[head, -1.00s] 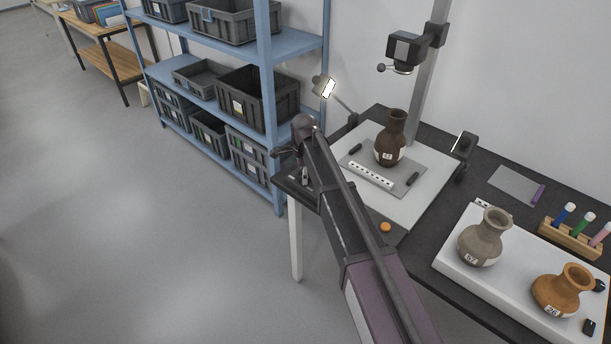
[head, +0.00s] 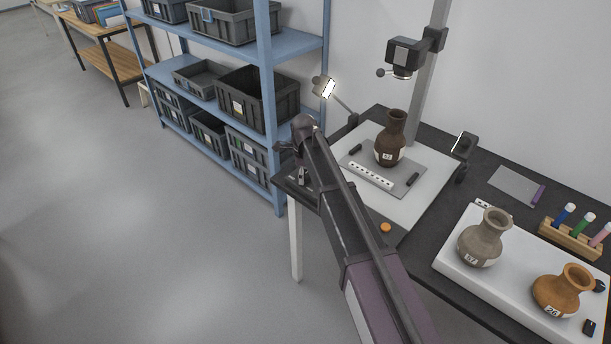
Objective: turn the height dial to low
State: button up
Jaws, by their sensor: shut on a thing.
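My arm reaches over the left end of the dark table. My gripper (head: 303,178) is small and partly hidden by my wrist, down at the table's left corner. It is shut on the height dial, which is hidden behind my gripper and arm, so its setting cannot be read. The camera head (head: 403,57) of the copy stand hangs on the upright column (head: 428,85), above a dark brown jug (head: 390,140). The jug stands upright on a grey plate on the white base board (head: 425,190).
A grey jug (head: 484,238) and an orange jug (head: 562,291) stand on a white slab at right, near a wooden pen rack (head: 570,240). A lamp (head: 324,87) stands behind my wrist. A blue shelf (head: 266,75) with grey crates is at left; the floor is clear.

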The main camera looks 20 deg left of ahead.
jog(key=o, duration=1)
jog(key=shift+s, duration=0.3)
jog(key=shift+o, duration=0.7)
jog(key=shift+r, duration=0.1)
jog(key=shift+w, duration=0.1)
jog(key=shift+w, duration=0.1)
